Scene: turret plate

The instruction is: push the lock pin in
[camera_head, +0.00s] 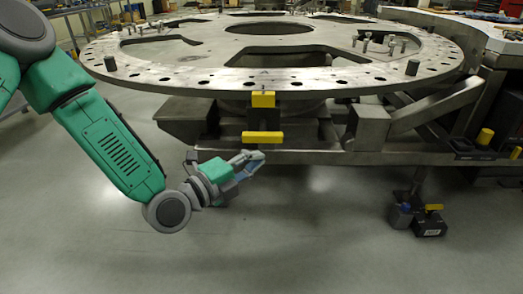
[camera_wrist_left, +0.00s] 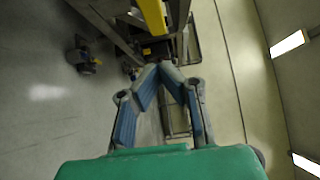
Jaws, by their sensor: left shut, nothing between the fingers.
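A large round steel turret plate (camera_head: 140,80) with cut-outs and a ring of holes lies level on its frame. A yellow block (camera_head: 263,99) sits at its front rim. Below it a yellow handle bar (camera_head: 262,137) sits on a dark upright part, likely the lock pin's handle; the pin itself is not clearly visible. My left gripper (camera_head: 258,158) is shut and empty just below the yellow bar, pointing right. In the left wrist view, its blue-grey fingers (camera_wrist_left: 158,68) meet at the tips, with a yellow bar (camera_wrist_left: 153,16) beyond them. I cannot tell whether they touch it.
A steel beam frame (camera_head: 420,125) extends right beneath the plate. Loose pegs (camera_head: 390,45) stand on the plate. A dark box with a yellow top (camera_head: 430,222) sits on the floor at right. The floor (camera_head: 300,240) below the gripper is clear.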

